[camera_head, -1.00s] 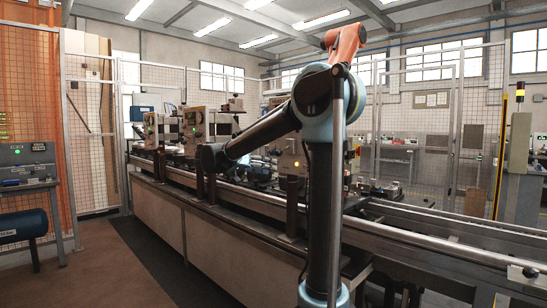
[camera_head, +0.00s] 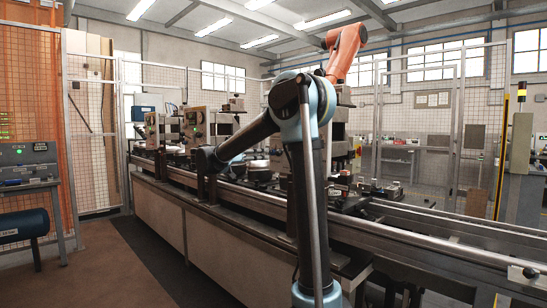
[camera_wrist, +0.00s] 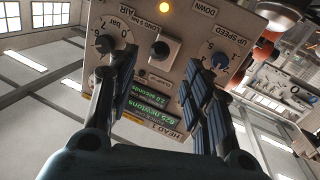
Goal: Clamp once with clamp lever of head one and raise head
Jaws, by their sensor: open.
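In the wrist view, the head one control panel (camera_wrist: 180,30) fills the upper middle, cream coloured and seen upside down, with a "HEAD 1" label. A black knob-ended lever (camera_wrist: 160,50) stands out from its middle, between an air gauge (camera_wrist: 113,35) and an up-speed dial (camera_wrist: 225,55). My gripper (camera_wrist: 160,65) is open, its two ribbed fingers on either side of the lever. I cannot tell whether either finger touches the panel. In the head view, my arm hides the gripper and most of this panel.
Other head panels (camera_head: 194,124) stand along the long rail bench (camera_head: 240,225). Mesh fencing lies behind. The floor (camera_head: 105,265) at the left front is clear.

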